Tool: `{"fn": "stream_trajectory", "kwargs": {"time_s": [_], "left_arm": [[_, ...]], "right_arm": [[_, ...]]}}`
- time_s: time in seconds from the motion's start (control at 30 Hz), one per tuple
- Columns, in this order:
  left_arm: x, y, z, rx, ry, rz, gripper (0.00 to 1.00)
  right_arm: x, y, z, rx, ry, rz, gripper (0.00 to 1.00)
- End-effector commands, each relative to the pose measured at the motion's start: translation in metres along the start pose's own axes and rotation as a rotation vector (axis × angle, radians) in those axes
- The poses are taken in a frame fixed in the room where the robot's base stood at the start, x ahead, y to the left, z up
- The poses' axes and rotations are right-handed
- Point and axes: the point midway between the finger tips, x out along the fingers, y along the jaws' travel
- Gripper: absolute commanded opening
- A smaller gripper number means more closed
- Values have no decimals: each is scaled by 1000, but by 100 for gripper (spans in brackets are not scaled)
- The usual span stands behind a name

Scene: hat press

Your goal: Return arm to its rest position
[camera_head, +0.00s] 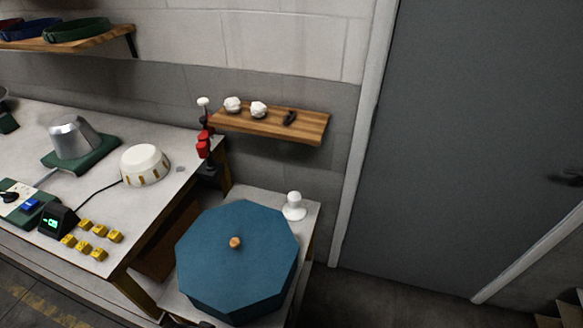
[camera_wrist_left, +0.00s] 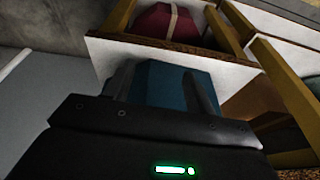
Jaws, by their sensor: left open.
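No gripper or arm shows in the head view. In the left wrist view my left gripper (camera_wrist_left: 162,88) is open, its two dark fingers apart. A blue shape (camera_wrist_left: 160,80) shows beyond and between the fingers; I see no grip on it. In the head view a blue octagonal box (camera_head: 222,270) with a round wooden knob (camera_head: 235,242) stands on a low white table at bottom centre. My right gripper is in neither view.
The white workbench (camera_head: 105,155) at left holds a metal hat form (camera_head: 73,137), a white round piece (camera_head: 145,165) and yellow blocks (camera_head: 93,241). A wooden shelf (camera_head: 270,123) hangs above the table. A grey door (camera_head: 470,130) is at right. A red box (camera_wrist_left: 165,25) shows in the wrist view.

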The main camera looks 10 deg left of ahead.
Motion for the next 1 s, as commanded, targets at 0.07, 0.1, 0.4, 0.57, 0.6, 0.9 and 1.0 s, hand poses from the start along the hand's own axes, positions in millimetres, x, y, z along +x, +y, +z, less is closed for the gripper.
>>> {"fn": "stream_trajectory", "kwargs": {"time_s": [0.07,0.1,0.4,0.57,0.6,0.9,1.0], "left_arm": [[27,1,6,2,-15,2,55],[41,2,11,3,-22,3,55],[178,9,88,16,-89,12,55],[234,12,158,26,-130,17,55],[244,13,176,28,-138,18,55],[269,12,265,40,-177,21,55],[269,12,276,42,-182,22,55]], "right_arm": [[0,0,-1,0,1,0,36],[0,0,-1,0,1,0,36],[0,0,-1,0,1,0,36],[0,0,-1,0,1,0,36],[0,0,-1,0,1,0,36],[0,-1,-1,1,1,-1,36],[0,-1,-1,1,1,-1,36]]}}
